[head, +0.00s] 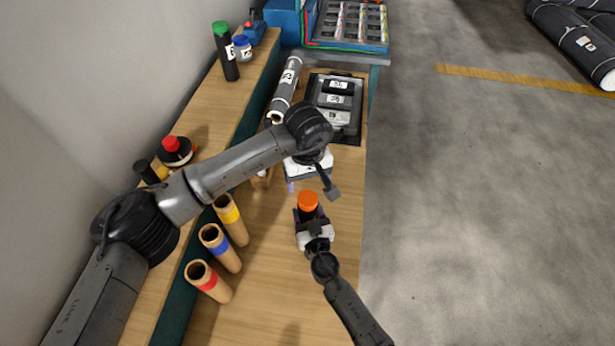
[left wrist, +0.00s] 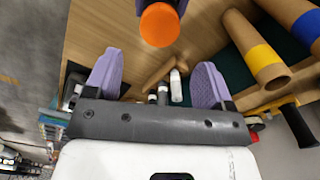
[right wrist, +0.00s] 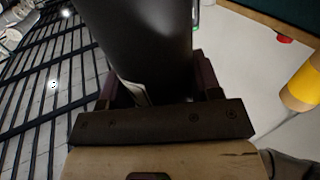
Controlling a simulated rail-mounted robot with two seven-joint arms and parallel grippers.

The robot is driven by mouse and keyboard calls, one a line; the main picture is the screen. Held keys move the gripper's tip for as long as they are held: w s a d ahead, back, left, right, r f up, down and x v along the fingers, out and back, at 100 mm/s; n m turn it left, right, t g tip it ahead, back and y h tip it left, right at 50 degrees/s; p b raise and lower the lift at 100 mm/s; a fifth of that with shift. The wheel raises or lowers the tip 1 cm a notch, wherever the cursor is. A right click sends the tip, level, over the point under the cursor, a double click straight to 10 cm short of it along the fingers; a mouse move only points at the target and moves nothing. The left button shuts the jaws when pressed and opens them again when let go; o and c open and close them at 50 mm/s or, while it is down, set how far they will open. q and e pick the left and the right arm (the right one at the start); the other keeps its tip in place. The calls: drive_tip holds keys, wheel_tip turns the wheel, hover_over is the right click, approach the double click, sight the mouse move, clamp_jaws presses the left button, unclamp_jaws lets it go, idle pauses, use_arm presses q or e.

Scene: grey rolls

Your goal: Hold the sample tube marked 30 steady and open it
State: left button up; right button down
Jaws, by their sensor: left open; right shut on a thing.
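The sample tube is dark with an orange cap (head: 308,201). My right gripper (head: 309,216) is shut around its body and holds it roughly upright over the bench, cap up. In the right wrist view the dark tube body (right wrist: 152,45) stands between the fingers (right wrist: 152,88); no number can be read on it. My left gripper (head: 312,190) is open and empty, just beyond the cap in the head view. In the left wrist view its purple fingers (left wrist: 157,82) are spread, and the cap (left wrist: 160,25) is ahead of them, apart from both.
Cardboard tubes with red (head: 208,282), blue (head: 220,248) and yellow (head: 231,220) bands stand at the bench's left. A dark tray with labelled items (head: 336,100) and a grey labelled roll (head: 286,88) lie farther back. A green-capped black bottle (head: 226,52) stands on the ledge.

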sight(308, 198)
use_arm(q)
drive_tip(key=shift+f+m, duration=0.3)
drive_tip(key=shift+f, duration=3.7)
